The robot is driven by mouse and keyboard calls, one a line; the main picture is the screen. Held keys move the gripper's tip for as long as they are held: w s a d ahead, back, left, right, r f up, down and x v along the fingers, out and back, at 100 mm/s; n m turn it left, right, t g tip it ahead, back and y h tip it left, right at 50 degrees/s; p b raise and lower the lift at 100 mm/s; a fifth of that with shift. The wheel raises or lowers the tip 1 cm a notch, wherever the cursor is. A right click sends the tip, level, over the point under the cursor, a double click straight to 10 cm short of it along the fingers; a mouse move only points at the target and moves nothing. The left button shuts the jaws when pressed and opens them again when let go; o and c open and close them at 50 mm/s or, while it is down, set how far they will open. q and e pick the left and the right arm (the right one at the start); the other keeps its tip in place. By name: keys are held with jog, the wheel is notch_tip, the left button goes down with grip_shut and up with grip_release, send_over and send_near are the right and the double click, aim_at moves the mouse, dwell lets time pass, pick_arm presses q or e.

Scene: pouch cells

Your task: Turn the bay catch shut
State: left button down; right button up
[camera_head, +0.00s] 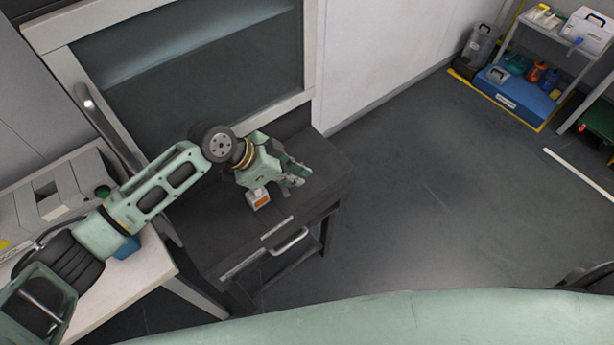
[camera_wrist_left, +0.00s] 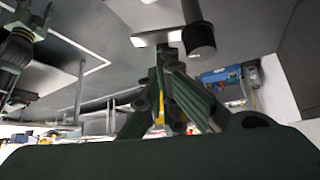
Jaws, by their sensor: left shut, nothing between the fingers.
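My left gripper (camera_head: 298,178) reaches in from the left over the dark drawer unit in the head view. Its green fingers are shut and empty. In the left wrist view the gripper (camera_wrist_left: 166,52) has its fingertips close together, near a dark rod with a thick round end (camera_wrist_left: 200,40); I cannot tell whether they touch. I cannot clearly pick out the bay catch or how it is turned. A small white box with an orange face (camera_head: 258,199) is just below the gripper in the head view. My right gripper is not in view.
A glass-fronted cabinet (camera_head: 310,60) with a long metal handle (camera_head: 105,125) stands behind the arm. The dark drawer unit (camera_head: 325,180) has a metal pull (camera_head: 290,242). The floor between is open.

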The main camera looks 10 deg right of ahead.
pick_arm(q)
jog(key=shift+s+a+f, duration=0.1)
jog(key=shift+s+a, duration=0.35)
jog(key=shift+a, duration=0.3)
jog(key=shift+s+a, duration=0.1)
jog(key=shift+a, duration=1)
jog(key=shift+w, duration=0.2)
